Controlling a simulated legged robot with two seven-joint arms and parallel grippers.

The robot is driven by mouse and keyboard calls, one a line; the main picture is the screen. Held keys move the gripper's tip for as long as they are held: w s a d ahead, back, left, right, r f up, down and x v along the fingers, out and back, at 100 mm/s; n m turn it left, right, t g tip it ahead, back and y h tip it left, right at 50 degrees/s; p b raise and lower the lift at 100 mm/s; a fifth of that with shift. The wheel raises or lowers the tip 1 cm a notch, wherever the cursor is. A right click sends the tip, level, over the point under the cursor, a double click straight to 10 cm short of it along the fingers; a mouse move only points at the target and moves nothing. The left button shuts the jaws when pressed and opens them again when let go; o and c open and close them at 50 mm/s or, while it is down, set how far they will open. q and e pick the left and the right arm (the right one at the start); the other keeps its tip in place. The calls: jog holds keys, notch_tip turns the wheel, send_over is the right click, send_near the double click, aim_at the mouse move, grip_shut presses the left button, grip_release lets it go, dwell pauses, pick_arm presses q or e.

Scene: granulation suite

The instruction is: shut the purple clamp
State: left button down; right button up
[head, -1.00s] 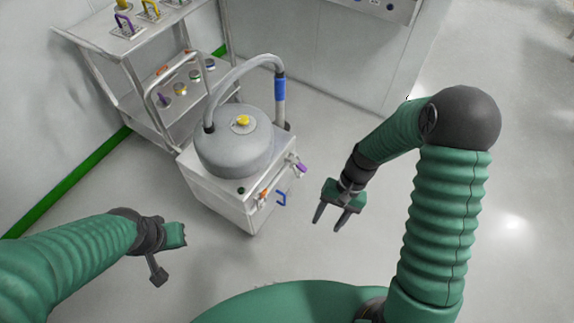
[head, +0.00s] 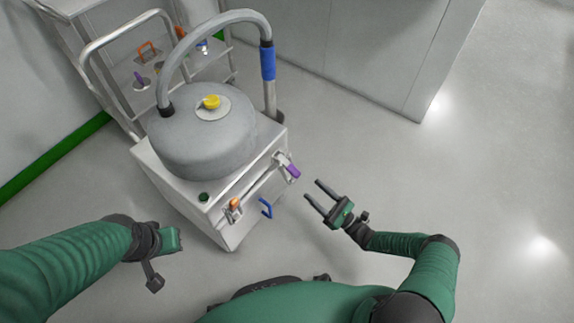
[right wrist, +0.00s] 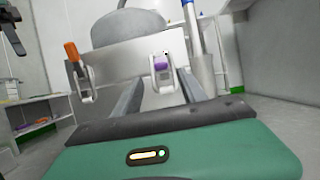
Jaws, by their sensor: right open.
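The purple clamp (head: 292,170) sits at the right end of the front of a grey machine, on a metal bracket. In the right wrist view the purple clamp (right wrist: 161,64) is seen end-on between my two fingers. My right gripper (head: 313,189) is open and empty, to the right of and a little below the clamp, its fingers pointing up-left, apart from it. Its fingers also show in the right wrist view (right wrist: 160,90). My left gripper (head: 163,262) is at lower left, away from the clamp; its jaw opening is unclear.
The machine (head: 205,140) has a grey drum with a yellow knob (head: 211,102), an orange clamp (head: 234,204) and a blue handle (head: 266,208) on its front. A metal cart (head: 140,75) stands behind it. The floor to the right is clear.

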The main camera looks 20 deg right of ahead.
aim_at(288, 166)
jog(key=b+x, duration=0.2)
jog(key=x, duration=1.1)
jog(key=shift+w+a+r, duration=0.2)
jog(key=shift+w, duration=0.05)
jog(key=shift+d, duration=0.1)
jog(key=shift+c, duration=1.4)
grip_shut()
jog(key=shift+d, duration=0.1)
